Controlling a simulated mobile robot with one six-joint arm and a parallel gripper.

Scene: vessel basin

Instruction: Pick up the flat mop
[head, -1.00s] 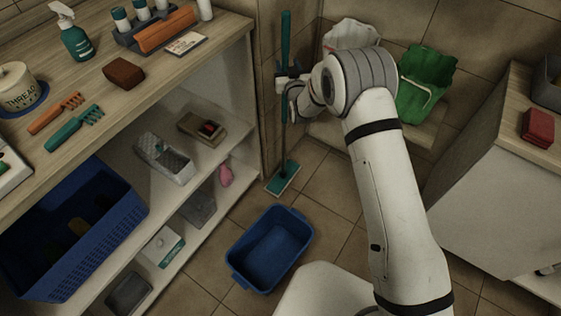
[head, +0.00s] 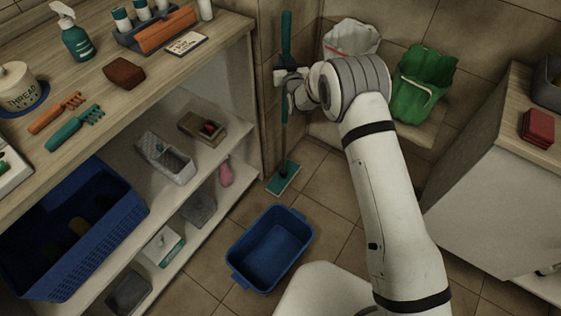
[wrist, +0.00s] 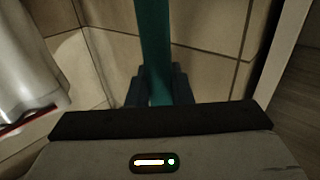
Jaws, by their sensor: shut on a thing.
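The flat mop (head: 285,150) stands upright in the corner by the shelf's end panel, with a teal handle and a flat teal head (head: 284,178) at the floor. My gripper (head: 284,78) is shut on the handle at its upper part. In the wrist view the teal handle (wrist: 153,40) runs between the dark fingers of my gripper (wrist: 158,88). The part of the handle behind my gripper is hidden.
A blue basin (head: 272,250) sits on the floor in front of the mop head. A white bag (head: 350,37) and a green bag (head: 424,82) stand to the right of the mop. The shelf unit (head: 238,45) is close on the left, and a cabinet (head: 490,190) stands at the right.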

